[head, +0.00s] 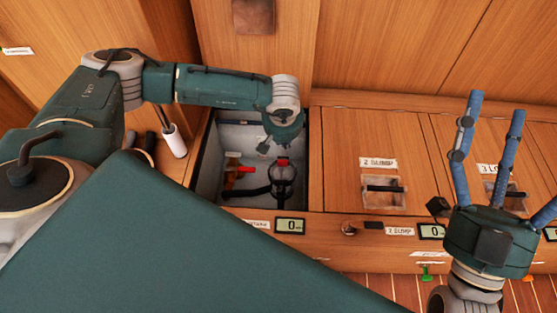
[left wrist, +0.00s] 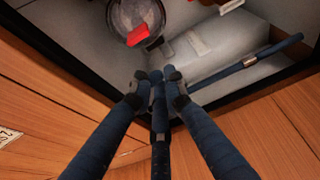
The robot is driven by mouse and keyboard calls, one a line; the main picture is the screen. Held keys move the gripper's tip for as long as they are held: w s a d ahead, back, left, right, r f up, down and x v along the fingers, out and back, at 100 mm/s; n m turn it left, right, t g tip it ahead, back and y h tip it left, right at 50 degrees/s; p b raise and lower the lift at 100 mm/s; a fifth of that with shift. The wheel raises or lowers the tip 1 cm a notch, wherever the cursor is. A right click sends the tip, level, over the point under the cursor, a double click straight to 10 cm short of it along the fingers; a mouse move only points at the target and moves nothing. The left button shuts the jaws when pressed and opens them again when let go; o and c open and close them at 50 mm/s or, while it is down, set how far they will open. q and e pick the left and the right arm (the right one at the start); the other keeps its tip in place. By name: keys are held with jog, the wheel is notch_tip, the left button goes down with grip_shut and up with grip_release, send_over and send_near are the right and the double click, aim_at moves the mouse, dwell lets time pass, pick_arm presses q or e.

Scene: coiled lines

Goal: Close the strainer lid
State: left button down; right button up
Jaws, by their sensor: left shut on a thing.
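The strainer (head: 283,175) is a round, clear-topped body with dark and grey parts inside an open compartment. Its red tab (head: 282,161) shows on top; in the left wrist view the round clear part (left wrist: 135,14) and red tab (left wrist: 146,36) are at the top. I cannot tell how its lid sits. My left gripper (left wrist: 163,77) has its blue fingers drawn together just below the red tab in that view. What they hold is hidden. In the head view my left wrist is above the strainer and hides the fingers. My right gripper (head: 490,110) is open and empty, fingers spread.
Dark-edged compartment walls (head: 211,150) surround the strainer closely. A red-handled valve (head: 238,170) and black hose (head: 245,191) lie beside it. A closed hatch (head: 345,140) is at right. A white cylinder (head: 174,141) stands at left. Digital displays (head: 290,225) line the front.

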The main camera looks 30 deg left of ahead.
jog(key=shift+w+f+g+h+p, duration=2)
jog(key=shift+f+g, duration=2.2)
jog(key=shift+f, duration=3.9)
pick_arm(q)
notch_tip(320, 180, up, 7)
jog(key=p, duration=0.1)
pick_arm(e)
jog(key=s+d+f+g, duration=0.1)
jog(key=f+g, duration=0.1)
jog(key=f, duration=0.3)
jog(key=s+d+f+g, duration=0.2)
jog(key=f+g, duration=0.1)
jog(key=f, duration=0.2)
jog(key=shift+s+d+f+m+h, duration=0.15)
jog(key=shift+s+m+h, duration=0.15)
pick_arm(q)
jog(key=shift+r, duration=0.1)
